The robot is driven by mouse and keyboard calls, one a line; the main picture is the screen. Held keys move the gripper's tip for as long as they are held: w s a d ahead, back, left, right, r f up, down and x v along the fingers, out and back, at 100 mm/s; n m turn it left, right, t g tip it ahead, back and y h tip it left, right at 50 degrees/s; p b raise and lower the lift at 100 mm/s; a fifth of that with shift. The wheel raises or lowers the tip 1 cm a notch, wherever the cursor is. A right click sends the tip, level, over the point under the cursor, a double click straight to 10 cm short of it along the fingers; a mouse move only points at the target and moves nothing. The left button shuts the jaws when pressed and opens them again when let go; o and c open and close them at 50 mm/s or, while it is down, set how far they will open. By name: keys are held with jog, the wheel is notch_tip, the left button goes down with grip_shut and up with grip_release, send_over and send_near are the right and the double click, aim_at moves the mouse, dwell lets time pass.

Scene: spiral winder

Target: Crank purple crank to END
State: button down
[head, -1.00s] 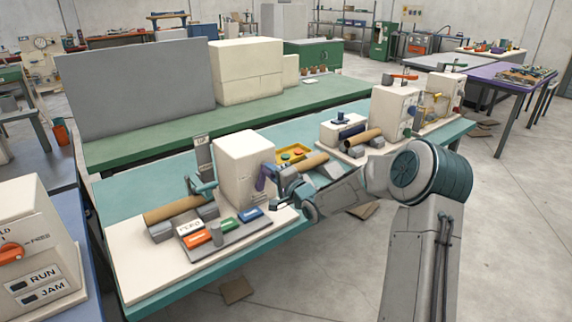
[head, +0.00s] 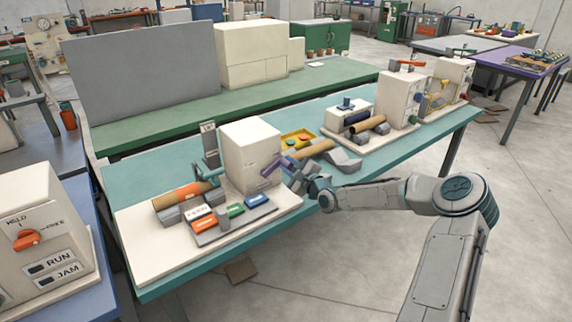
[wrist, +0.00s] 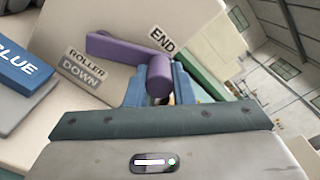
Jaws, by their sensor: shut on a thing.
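The purple crank (head: 276,167) is on the right face of a cream box (head: 247,150) on the teal bench. In the wrist view the purple crank arm (wrist: 115,48) runs left from its round purple handle (wrist: 159,75). The handle sits between the two fingers of my gripper (wrist: 158,88), which is shut on it. The END label (wrist: 162,38) is just above the handle, and a ROLLER DOWN label (wrist: 84,66) is below and left of the crank. In the head view my gripper (head: 292,170) is at the box's right side.
A cardboard tube (head: 172,198) with an orange band lies left of the box. A panel of coloured blocks (head: 235,222) is in front. A yellow tray (head: 298,138) and another tube (head: 314,150) are behind my gripper.

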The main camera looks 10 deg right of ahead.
jog(key=shift+d+f+m, duration=0.15)
jog(key=shift+f+m, duration=0.2)
jog(key=shift+m, duration=0.15)
jog(key=shift+f, duration=0.1)
jog(key=c, duration=1.2)
grip_release()
jog(key=shift+c, duration=0.2)
jog(key=b+v, duration=0.1)
jog(key=v, duration=1.3)
jog(key=shift+b, duration=0.35)
jog(key=shift+w, duration=0.1)
